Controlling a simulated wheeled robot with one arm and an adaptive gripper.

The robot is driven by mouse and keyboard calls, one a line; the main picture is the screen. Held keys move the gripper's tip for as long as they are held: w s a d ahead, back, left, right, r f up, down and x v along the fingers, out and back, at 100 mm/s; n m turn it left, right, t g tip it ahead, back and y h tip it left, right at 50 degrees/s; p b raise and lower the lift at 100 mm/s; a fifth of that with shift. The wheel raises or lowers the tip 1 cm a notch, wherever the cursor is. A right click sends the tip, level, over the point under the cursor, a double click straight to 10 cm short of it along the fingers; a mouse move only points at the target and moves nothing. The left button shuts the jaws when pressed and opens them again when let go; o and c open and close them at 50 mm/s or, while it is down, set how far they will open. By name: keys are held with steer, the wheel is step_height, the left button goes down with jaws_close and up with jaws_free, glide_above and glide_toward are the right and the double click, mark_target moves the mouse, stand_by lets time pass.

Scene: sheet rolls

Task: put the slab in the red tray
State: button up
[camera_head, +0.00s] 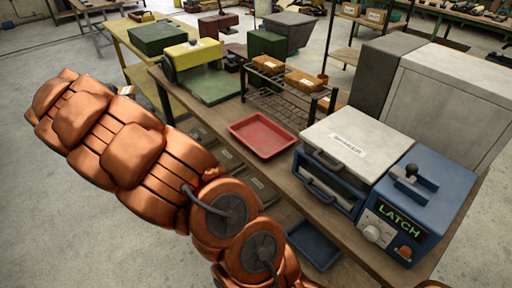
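The red tray (262,137) lies flat and empty on the wooden bench, left of the white-topped machine. I cannot tell for sure which thing is the slab. Brown blocks with pale labels, one at the left (268,64) and one at the right (303,81), sit on a black wire rack (283,105) behind the red tray. My copper-coloured arm crosses the left foreground. My gripper does not show clearly; the arm may hide it.
A white-topped oven-like machine (350,145) and a blue box marked LATCH (415,205) stand right of the red tray. A blue tray (314,245) sits lower, in front of the bench. A green-and-yellow machine (205,75) stands at the back left.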

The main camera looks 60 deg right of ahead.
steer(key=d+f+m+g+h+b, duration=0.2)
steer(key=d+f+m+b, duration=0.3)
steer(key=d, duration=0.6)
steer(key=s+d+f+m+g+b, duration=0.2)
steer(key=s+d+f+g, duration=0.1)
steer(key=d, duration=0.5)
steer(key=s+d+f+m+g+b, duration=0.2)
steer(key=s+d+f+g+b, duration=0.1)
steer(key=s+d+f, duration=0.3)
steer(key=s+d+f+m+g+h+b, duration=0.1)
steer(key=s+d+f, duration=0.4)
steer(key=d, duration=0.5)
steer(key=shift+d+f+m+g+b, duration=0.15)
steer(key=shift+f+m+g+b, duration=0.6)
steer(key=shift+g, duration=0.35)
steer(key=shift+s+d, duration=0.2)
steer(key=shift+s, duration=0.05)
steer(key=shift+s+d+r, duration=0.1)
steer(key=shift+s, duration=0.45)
steer(key=p, duration=0.3)
glide_above(261, 139)
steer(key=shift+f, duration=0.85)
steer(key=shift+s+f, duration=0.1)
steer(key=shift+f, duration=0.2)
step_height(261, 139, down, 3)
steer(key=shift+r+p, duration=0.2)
steer(key=shift+p, duration=0.25)
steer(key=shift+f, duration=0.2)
